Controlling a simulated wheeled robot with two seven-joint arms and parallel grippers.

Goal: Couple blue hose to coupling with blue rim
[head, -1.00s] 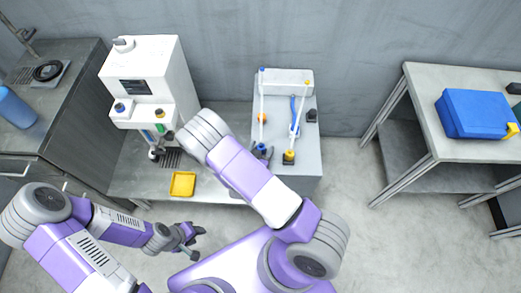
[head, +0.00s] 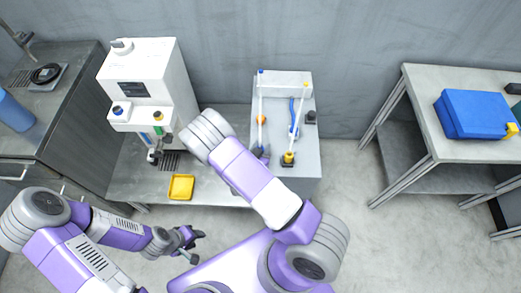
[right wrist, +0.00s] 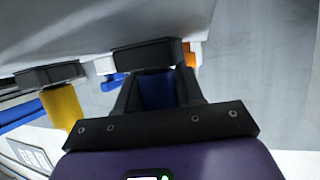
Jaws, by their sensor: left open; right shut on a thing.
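The blue hose is a pale tube (head: 261,108) with a blue top end, lying along the left of the grey cabinet top. My right gripper (head: 262,157) is at its near end and is shut on a blue end piece (right wrist: 157,90), which shows between the fingers in the right wrist view. A blue-rimmed fitting (head: 119,110), which looks like the coupling, is on the front ledge of the white machine at the left. A yellow-rimmed one (head: 158,116) is to its right. My left gripper (head: 192,246) is open and empty, low over the floor.
A second pale tube with a yellow end (head: 288,158) lies right of the blue one; its yellow part (right wrist: 62,105) also shows in the wrist view. A yellow tray (head: 181,187) is on the low bench. A blue case (head: 478,113) is far right.

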